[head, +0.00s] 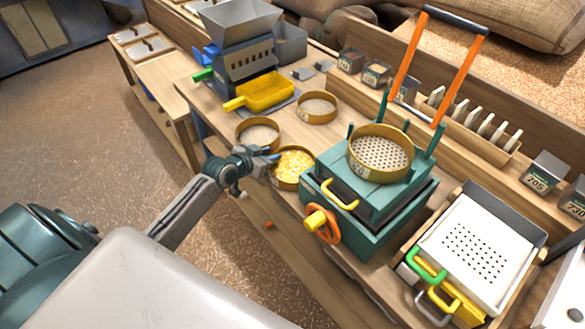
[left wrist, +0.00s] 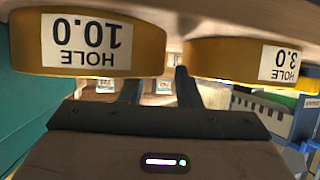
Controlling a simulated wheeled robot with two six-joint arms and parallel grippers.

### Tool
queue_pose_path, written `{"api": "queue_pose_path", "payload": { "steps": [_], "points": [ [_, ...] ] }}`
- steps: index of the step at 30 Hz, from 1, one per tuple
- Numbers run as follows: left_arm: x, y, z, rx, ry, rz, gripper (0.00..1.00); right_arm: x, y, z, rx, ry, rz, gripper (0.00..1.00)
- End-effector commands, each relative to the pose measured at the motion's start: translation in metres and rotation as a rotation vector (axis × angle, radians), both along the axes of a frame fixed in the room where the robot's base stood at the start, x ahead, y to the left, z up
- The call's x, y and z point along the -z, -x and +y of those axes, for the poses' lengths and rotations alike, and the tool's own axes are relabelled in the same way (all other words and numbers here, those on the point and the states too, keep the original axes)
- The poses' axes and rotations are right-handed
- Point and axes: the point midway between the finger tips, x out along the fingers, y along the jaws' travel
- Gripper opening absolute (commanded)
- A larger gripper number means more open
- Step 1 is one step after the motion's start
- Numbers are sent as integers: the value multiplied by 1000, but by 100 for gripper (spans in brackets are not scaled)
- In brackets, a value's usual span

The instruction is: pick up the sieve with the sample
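The sieve with the sample (head: 291,184) is a round brass ring holding yellow grains, on the bench just left of the teal machine. In the left wrist view it appears to be the ring marked HOLE 10.0 (left wrist: 140,48), seen upside down. My left gripper (head: 272,162) is at its left side, close to the rim. In the left wrist view the fingers (left wrist: 158,88) are apart, with nothing visibly clamped. One finger is partly hidden by the 10.0 ring and the other reaches between the two rings. I cannot tell whether they touch the rim. My right gripper is not in view.
A sieve marked 3.0 (left wrist: 225,60) is close by. Another sieve (head: 317,106) stands behind it. The teal machine (head: 370,225) carries a perforated sieve (head: 352,160) on top. A yellow scoop (head: 262,92) and hopper lie further back. Open floor is at the left.

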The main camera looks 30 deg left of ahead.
Motion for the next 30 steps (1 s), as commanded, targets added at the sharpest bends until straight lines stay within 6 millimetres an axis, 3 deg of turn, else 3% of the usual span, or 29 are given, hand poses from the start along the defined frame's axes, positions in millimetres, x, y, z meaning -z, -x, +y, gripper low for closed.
{"api": "queue_pose_path", "payload": {
  "steps": [3, 11, 16, 30],
  "points": [
    [4, -11, -3, 0, 2, -1, 30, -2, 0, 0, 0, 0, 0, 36],
    [6, -13, -3, 1, 0, 0, 30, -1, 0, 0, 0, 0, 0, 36],
    [6, -12, -3, 1, 0, 0, 0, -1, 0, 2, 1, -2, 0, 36],
    [3, -13, -3, 2, -1, -1, 0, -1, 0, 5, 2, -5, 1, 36]
  ]
}}
